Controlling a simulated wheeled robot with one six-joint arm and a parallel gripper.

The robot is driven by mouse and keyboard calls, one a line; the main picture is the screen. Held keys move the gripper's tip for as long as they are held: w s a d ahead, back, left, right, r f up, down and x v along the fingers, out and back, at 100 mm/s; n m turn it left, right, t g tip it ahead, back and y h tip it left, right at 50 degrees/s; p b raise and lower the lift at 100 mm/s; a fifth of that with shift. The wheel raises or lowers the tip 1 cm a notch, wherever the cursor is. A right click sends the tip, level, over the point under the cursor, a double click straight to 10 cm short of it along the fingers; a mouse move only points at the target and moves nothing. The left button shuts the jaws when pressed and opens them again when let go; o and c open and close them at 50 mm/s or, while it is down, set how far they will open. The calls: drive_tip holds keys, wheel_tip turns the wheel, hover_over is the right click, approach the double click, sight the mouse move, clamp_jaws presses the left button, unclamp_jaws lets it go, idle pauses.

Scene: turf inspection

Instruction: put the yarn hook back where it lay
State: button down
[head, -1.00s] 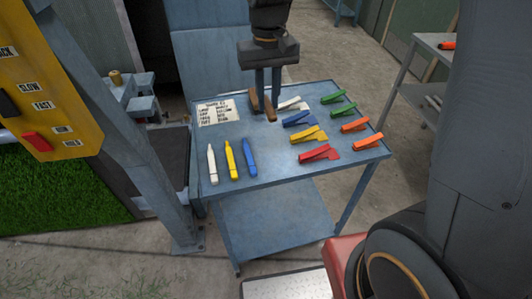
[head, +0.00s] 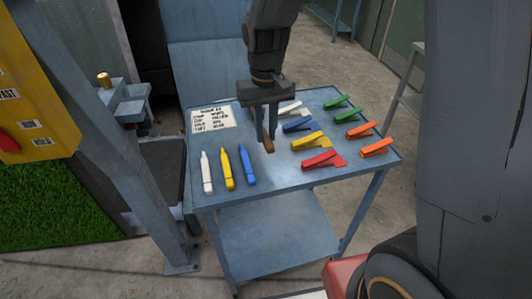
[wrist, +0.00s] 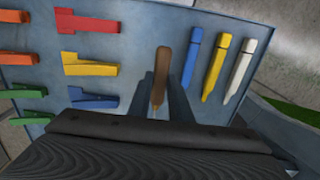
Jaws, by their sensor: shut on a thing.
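The yarn hook shows as a brown wooden handle (wrist: 163,66) with a thin metal tip, between my fingers in the wrist view. In the head view its handle (head: 269,141) hangs below the jaws. My gripper (head: 266,140) is shut on it, pointing down over the blue table (head: 235,190). It is between the blue marker (head: 247,165) and the column of clips. I cannot tell whether the hook touches the tabletop. In the wrist view my gripper (wrist: 163,95) partly hides the hook's lower end.
Red (head: 322,160), yellow (head: 312,141), blue (head: 298,125), white, green and orange (head: 376,147) clips lie to the right. A written card (head: 213,118) lies at the back left.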

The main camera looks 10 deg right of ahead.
drive_tip(key=shift+f+p, duration=0.65)
drive_tip(key=shift+f, duration=2.7)
drive_tip(key=c, duration=1.6)
unclamp_jaws()
wheel_tip(320, 180, up, 12)
drive_tip(key=b, duration=0.2)
drive_tip(key=shift+f+b, duration=0.25)
drive_tip(key=shift+b, duration=0.15)
drive_tip(key=shift+s+d+r, duration=0.1)
drive_tip(key=shift+r, duration=0.05)
drive_tip(key=shift+m+t, duration=0.6)
drive_tip(key=s+d+f, duration=0.2)
drive_tip(key=s+d, duration=0.1)
drive_tip(key=s, duration=0.1)
drive_tip(key=s+d+f, duration=0.2)
drive_tip(key=s+d, duration=0.1)
drive_tip(key=s, duration=0.1)
drive_tip(key=s+d+f, duration=0.2)
drive_tip(key=s+d, duration=0.1)
drive_tip(key=s, duration=0.1)
drive_tip(key=shift+d, duration=0.3)
